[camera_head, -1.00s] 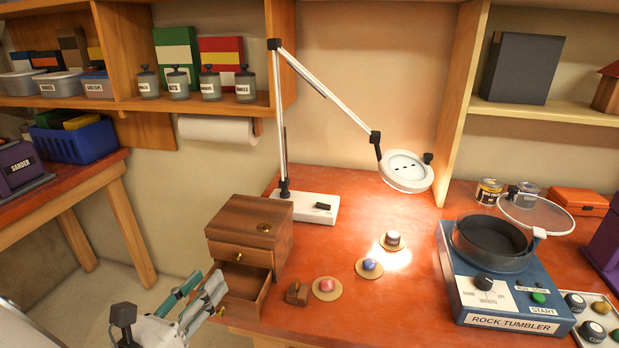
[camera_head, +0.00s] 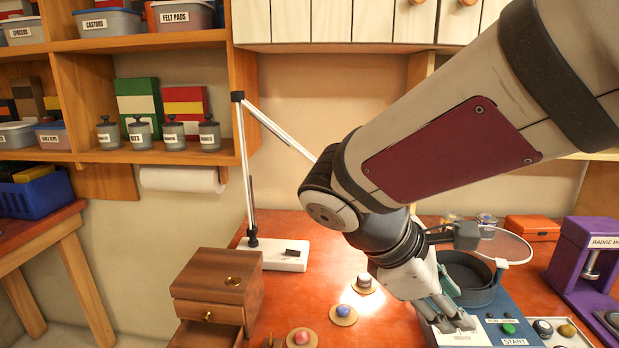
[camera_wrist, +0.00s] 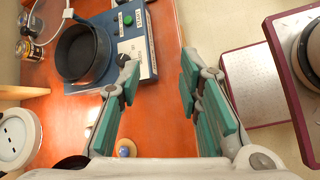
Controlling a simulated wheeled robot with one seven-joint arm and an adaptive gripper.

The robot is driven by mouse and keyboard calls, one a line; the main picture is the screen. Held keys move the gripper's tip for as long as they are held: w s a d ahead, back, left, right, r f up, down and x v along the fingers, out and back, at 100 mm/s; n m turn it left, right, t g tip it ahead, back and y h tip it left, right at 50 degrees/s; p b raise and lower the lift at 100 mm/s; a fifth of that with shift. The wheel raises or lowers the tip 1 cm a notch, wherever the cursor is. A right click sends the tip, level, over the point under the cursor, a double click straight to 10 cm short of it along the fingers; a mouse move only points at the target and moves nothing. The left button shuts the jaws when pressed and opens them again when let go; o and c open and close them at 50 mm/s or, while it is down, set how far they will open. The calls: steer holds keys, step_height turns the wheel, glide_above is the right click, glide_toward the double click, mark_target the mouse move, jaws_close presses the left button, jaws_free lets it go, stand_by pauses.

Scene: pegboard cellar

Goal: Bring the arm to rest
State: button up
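My gripper (camera_head: 450,316) points down in front of the rock tumbler's left side in the head view. In the wrist view my gripper (camera_wrist: 158,82) has its two teal-padded fingers apart, with only red worktop between them. It holds nothing. My arm crosses the head view from the upper right and hides the lamp's head and part of the tumbler. The rock tumbler (camera_wrist: 138,47) shows at the upper left of the wrist view, its dark drum (camera_wrist: 84,54) open at the top.
A wooden cabinet (camera_head: 218,275) with its lower drawer pulled out stands at left. Stones sit on round pads: reddish (camera_head: 301,337), blue (camera_head: 343,310) and banded (camera_head: 364,281). A white lamp base (camera_head: 285,256) stands behind. A purple press (camera_head: 590,260) is at right.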

steer(key=s+d+m+t+y, duration=0.2)
steer(key=s+m+y, duration=0.5)
steer(key=s+m, duration=0.4)
steer(key=m+t, duration=0.1)
steer(key=m, duration=0.2)
steer(key=shift+s+y+b, duration=0.25)
steer(key=shift+y+b, duration=0.15)
